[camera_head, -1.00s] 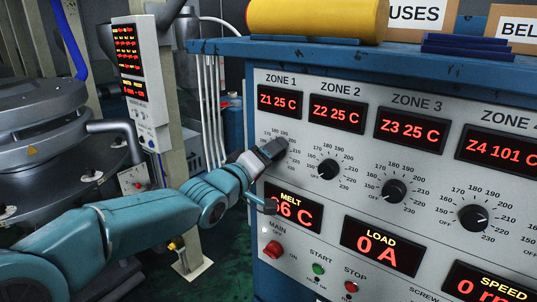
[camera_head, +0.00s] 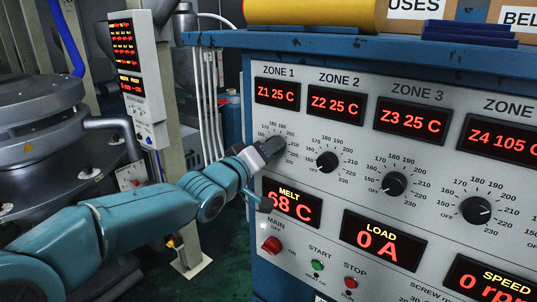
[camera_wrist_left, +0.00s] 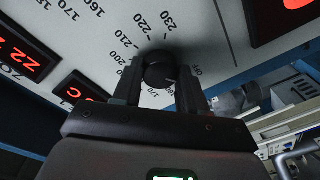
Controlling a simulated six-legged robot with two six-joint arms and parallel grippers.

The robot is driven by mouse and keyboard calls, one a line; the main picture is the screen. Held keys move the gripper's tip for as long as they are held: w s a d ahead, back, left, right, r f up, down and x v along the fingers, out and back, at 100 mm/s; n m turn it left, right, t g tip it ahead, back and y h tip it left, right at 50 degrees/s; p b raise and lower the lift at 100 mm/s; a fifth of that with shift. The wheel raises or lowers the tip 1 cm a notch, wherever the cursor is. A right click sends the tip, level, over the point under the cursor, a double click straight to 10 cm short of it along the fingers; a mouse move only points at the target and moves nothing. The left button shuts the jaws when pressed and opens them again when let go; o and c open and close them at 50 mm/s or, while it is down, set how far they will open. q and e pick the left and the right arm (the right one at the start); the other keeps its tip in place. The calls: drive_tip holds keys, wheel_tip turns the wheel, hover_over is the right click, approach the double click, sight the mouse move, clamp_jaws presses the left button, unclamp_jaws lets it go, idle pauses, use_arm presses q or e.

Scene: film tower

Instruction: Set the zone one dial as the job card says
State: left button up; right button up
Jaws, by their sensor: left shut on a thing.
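The zone one dial (camera_wrist_left: 160,70) is a round black knob with a small light mark that seems to face roughly the OFF side of its printed scale. My left gripper (camera_wrist_left: 160,78) is shut on it, one finger on each side. In the head view my left gripper (camera_head: 272,147) covers most of this dial, under the ZONE 1 label. The zone one display (camera_head: 277,92) reads Z1 25 C. I cannot make out a job card. My right gripper is not in view.
The zone two dial (camera_head: 327,162), zone three dial (camera_head: 395,184) and zone four dial (camera_head: 475,210) sit to the right on the grey panel. The melt display (camera_head: 292,205) lies just below my gripper. The red main switch (camera_head: 271,245) is lower.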

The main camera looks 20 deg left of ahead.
use_arm(q)
drive_tip(key=m+b, duration=0.1)
drive_tip(key=m, duration=0.3)
drive_tip(key=m+b, duration=0.1)
drive_tip(key=m, duration=0.1)
drive_tip(key=shift+a+f+m+b, duration=0.1)
drive_tip(key=shift+f+m+b, duration=0.15)
drive_tip(key=shift+m+b, duration=0.05)
drive_tip(key=m+h+b, duration=0.1)
drive_tip(key=m, duration=0.5)
drive_tip(key=shift+m, duration=0.4)
drive_tip(key=shift+m+g+h+b, duration=0.3)
drive_tip(key=shift+m+h+b, duration=0.25)
drive_tip(key=shift+m, duration=7.15)
